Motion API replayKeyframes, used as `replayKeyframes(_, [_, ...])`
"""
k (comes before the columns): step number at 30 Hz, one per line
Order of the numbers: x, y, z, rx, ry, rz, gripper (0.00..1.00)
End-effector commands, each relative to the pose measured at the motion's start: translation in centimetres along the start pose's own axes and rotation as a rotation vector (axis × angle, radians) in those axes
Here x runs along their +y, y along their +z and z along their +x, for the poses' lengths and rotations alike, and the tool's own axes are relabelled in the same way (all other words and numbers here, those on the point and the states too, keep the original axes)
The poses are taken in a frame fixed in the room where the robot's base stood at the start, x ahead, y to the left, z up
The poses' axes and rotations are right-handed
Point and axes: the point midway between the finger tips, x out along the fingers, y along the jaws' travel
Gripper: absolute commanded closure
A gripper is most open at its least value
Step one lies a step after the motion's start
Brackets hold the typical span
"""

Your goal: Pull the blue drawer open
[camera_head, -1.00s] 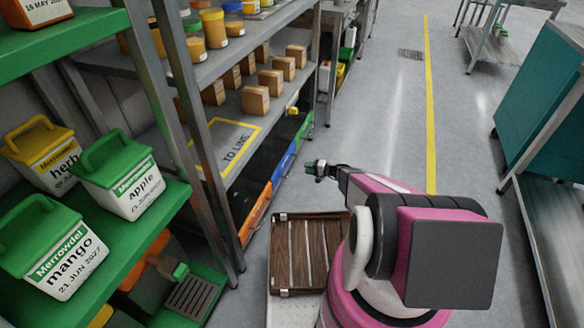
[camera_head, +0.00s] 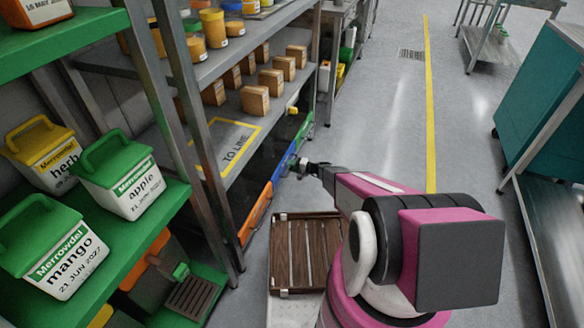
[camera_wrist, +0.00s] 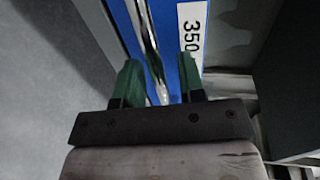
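The blue drawer (camera_head: 281,171) sits under the lower shelf, its front in line with the drawers on either side. In the wrist view its blue front (camera_wrist: 171,52) carries a white label reading "350" and a shiny metal bar handle (camera_wrist: 148,38). My gripper (camera_head: 299,164) is at the drawer front in the head view. In the wrist view the green fingers of my gripper (camera_wrist: 160,78) are apart, with the lower end of the handle between them. I see gaps on both sides of the bar. Contact with the drawer face cannot be told.
An orange drawer (camera_head: 255,214) is on the near side and a green drawer (camera_head: 304,130) on the far side. The aisle floor (camera_head: 385,110) to the right is clear.

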Motion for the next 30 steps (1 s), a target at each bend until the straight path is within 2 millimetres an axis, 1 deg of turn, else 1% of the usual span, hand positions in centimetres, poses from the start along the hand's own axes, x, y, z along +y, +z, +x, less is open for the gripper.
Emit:
replayKeyframes(1, [0.0, 0.0, 0.0, 0.000, 0.000, 0.000, 0.73])
replayKeyframes(2, [0.0, 0.0, 0.0, 0.000, 0.000, 0.000, 0.83])
replayKeyframes(3, [0.0, 0.0, 0.0, 0.000, 0.000, 0.000, 0.96])
replayKeyframes(4, [0.0, 0.0, 0.0, 0.000, 0.000, 0.000, 1.00])
replayKeyframes(11, [0.0, 0.0, -0.1, 0.000, 0.000, 0.000, 1.00])
replayKeyframes(17, [0.3, 0.0, -1.4, 0.002, 0.001, 0.001, 1.00])
replayKeyframes(20, [0.5, 0.1, -2.5, 0.002, 0.000, 0.001, 1.00])
replayKeyframes(23, [0.8, 0.1, -4.2, 0.002, 0.001, 0.002, 1.00])
replayKeyframes(30, [1.8, -0.1, -8.6, 0.003, 0.002, 0.001, 1.00])
